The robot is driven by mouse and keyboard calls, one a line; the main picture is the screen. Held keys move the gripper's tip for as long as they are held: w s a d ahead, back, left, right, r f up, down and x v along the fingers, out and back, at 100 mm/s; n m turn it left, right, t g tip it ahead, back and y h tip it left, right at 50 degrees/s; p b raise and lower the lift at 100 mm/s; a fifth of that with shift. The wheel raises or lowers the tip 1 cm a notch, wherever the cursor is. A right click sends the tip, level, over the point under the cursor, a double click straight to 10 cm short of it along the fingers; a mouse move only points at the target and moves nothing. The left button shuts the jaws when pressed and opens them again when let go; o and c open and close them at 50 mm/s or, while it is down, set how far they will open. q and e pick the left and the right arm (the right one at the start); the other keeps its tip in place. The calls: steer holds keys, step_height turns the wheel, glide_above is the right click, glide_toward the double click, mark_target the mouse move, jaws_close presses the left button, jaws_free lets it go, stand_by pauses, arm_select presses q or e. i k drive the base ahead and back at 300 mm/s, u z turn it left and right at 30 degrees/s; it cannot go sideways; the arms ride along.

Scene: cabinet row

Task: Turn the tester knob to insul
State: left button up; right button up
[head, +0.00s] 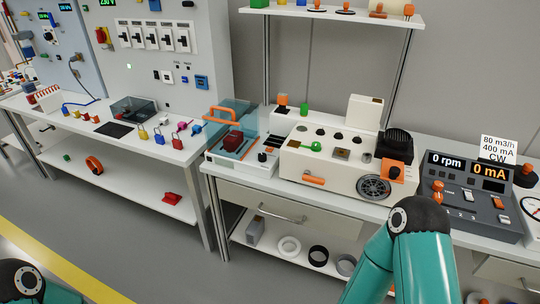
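No label reading "insul" is legible, so I cannot tell for certain which device is the tester. A low white unit with a raised clear cover (236,110) and an orange handle stands left of centre on the right bench. A small dark knob (262,156) sits at its front right corner, with its setting too small to read. A dark grey console (465,203) at the right has displays reading "0 rpm" and "0 mA" and orange-topped levers. Neither gripper is in view; only teal links of my arms show along the bottom edge.
A cream machine (330,152) with a black fan wheel (373,187) stands between the white unit and the console. A shelf (340,12) hangs above it. Several coloured padlocks (159,138) lie on the left bench. A gap separates the benches.

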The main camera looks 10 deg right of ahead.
mark_target(262, 156)
steer(key=z, duration=0.05)
steer(key=i, duration=1)
steer(key=u, duration=0.05)
